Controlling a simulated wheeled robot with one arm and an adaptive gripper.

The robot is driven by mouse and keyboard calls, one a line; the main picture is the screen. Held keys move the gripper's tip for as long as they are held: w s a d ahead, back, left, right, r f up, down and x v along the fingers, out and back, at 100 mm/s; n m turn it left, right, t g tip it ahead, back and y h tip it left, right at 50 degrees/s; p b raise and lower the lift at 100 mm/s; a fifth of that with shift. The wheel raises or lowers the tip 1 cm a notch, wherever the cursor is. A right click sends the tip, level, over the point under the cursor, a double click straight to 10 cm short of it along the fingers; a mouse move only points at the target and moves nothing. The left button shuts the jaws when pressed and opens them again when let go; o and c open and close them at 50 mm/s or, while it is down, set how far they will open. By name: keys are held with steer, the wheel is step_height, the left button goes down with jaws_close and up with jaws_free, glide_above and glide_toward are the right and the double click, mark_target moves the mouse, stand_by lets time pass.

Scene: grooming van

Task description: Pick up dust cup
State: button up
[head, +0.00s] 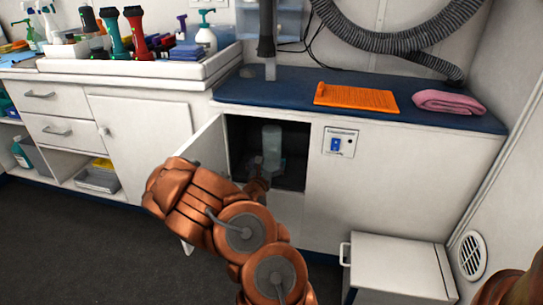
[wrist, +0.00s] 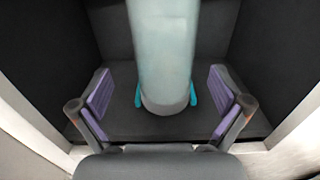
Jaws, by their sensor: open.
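The dust cup (head: 272,142) is a translucent, pale blue-grey cylinder standing upright inside the dark open cabinet compartment (head: 293,165). In the wrist view the dust cup (wrist: 164,50) rises out of the top of the frame, with a grey base and teal pieces at its lower sides. My gripper (wrist: 163,98) is open, with purple finger pads to the left and right of the cup and a visible gap on each side. In the head view my gripper (head: 258,178) is at the compartment opening, partly hidden by my arm.
The cabinet door (head: 206,150) stands open at the left of the compartment. Compartment walls are close on both sides. A white box (head: 400,268) stands on the floor at right.

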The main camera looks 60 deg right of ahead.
mark_target(270, 159)
steer(key=shift+w+d+r+b, duration=0.2)
steer(key=shift+d+b, duration=0.4)
steer(key=shift+d, duration=0.35)
steer(key=shift+w+d+r+b, duration=0.15)
steer(key=shift+d+b, duration=0.45)
steer(key=shift+d, duration=0.35)
steer(key=shift+w+d+r, duration=0.1)
steer(key=shift+w+d, duration=0.2)
steer(key=shift+d, duration=0.35)
steer(key=c, duration=1.2)
steer(key=shift+r, duration=0.15)
steer(key=shift+r+p, duration=0.45)
steer(key=shift+r, duration=0.2)
steer(key=p+v, duration=1.5)
steer(key=v, duration=0.3)
steer(key=shift+w, duration=0.1)
